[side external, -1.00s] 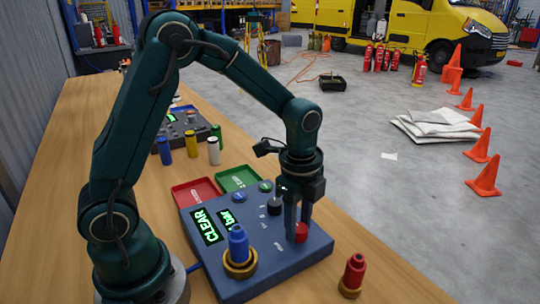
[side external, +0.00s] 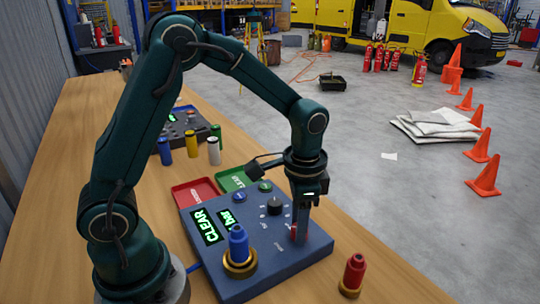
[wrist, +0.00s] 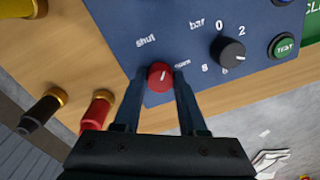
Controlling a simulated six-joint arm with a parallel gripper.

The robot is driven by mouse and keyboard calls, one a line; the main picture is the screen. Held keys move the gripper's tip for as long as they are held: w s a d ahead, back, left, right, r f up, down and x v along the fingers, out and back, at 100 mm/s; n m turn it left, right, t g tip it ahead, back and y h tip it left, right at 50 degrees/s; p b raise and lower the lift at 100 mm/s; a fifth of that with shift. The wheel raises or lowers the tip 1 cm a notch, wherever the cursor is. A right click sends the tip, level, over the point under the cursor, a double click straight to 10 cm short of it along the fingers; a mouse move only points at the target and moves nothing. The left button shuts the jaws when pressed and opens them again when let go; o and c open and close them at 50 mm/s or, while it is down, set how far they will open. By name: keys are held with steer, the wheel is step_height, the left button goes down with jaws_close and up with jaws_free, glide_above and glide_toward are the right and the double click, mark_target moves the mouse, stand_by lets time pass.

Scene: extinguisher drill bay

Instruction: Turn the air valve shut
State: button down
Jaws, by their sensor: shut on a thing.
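The air valve is a red knob (wrist: 160,76) on the blue control panel (wrist: 185,40). A white pointer line on it points up in the wrist view, between the "shut" label at upper left and another label, apparently "open", at right. My gripper (wrist: 160,82) is shut on the knob, with one finger on each side. In the side view my gripper (side external: 301,240) reaches down to the panel's right part (side external: 275,260). Its fingers hide most of the red knob (side external: 294,232) there.
A black dial (side external: 274,206) sits close behind the knob. A blue cylinder in a brass ring (side external: 238,245) stands on the panel's front left. A red cylinder (side external: 353,272) stands on the table to the right. Red (side external: 180,195) and green trays lie behind the panel.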

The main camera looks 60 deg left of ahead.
steer(key=n, duration=0.3)
steer(key=shift+n, duration=0.4)
steer(key=shift+d+n, duration=0.1)
steer(key=shift+n, duration=1.7)
steer(key=shift+c, duration=2.3)
jaws_free()
steer(key=shift+r, duration=0.1)
steer(key=shift+d+r, duration=0.1)
steer(key=shift+r, duration=2.4)
